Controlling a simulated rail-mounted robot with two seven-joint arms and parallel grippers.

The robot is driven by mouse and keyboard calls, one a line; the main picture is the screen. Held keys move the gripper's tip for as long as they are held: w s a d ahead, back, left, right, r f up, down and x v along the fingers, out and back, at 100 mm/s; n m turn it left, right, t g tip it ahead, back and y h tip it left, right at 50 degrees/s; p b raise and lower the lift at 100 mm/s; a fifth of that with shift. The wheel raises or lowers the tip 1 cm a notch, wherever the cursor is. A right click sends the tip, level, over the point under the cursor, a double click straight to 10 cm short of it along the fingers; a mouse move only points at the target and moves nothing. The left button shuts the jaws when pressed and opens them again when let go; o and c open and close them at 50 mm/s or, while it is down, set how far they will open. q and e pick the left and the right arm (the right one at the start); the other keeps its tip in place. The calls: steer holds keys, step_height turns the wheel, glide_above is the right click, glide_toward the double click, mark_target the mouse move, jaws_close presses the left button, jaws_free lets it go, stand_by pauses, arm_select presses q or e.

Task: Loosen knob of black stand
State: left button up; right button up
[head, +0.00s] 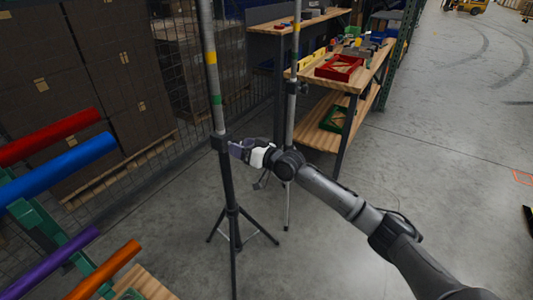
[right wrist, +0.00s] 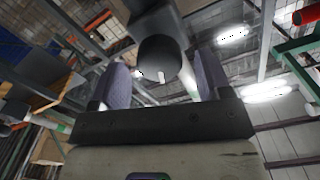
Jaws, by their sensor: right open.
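The black stand (head: 229,190) stands upright on tripod legs in the middle of the head view. A grey pole with yellow and green bands rises from its collar (head: 220,142). My right gripper (head: 237,149) is at the collar, coming in from the right. In the right wrist view the round black knob (right wrist: 160,60), with a small white mark, shows between the two purple fingers of my right gripper (right wrist: 163,82). The fingers are apart, one on each side of the knob. Whether either touches it, I cannot tell. My left gripper is not in view.
A second banded pole (head: 293,70) stands just behind my right wrist. A wooden workbench (head: 345,82) with a red tray (head: 339,67) is behind it. Coloured tubes, including a blue one (head: 62,172), lie on a rack at the left.

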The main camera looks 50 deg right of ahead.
steer(key=p+v, duration=0.4)
steer(key=v, duration=0.7)
steer(key=shift+s, duration=0.25)
stand_by(0.3)
